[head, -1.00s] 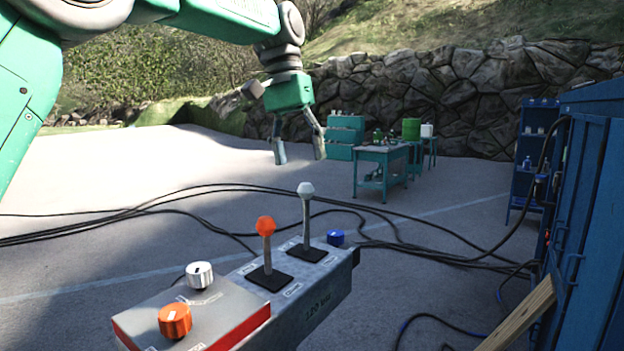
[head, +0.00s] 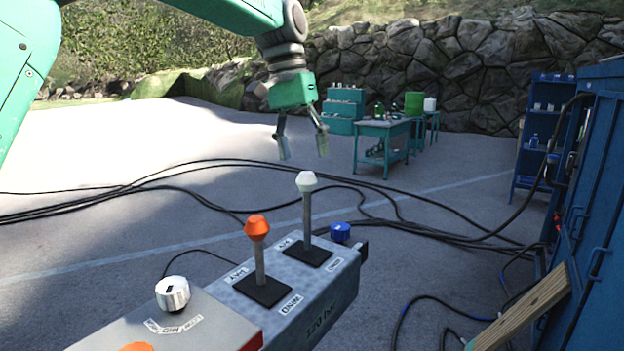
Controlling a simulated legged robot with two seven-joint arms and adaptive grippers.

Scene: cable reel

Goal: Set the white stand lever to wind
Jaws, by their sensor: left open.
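The white stand lever (head: 307,215) has a white knob on a grey shaft and stands nearly upright in a black slot plate on the grey control box (head: 325,300). Labels lie on both sides of its plate, too small to read surely. An orange-knobbed lever (head: 258,245) stands beside it, nearer me, with a label reading WIND at its near right. My left gripper (head: 303,148) is open and empty, pointing down, above and apart from the white knob. My right gripper is not in view.
A white knob (head: 173,293) and a partly cut-off orange knob (head: 137,347) sit on the nearer panel. A blue knob (head: 340,232) is beyond the white lever. Cables (head: 130,187) cross the ground. A blue cabinet (head: 600,200) and wooden plank (head: 520,312) are right.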

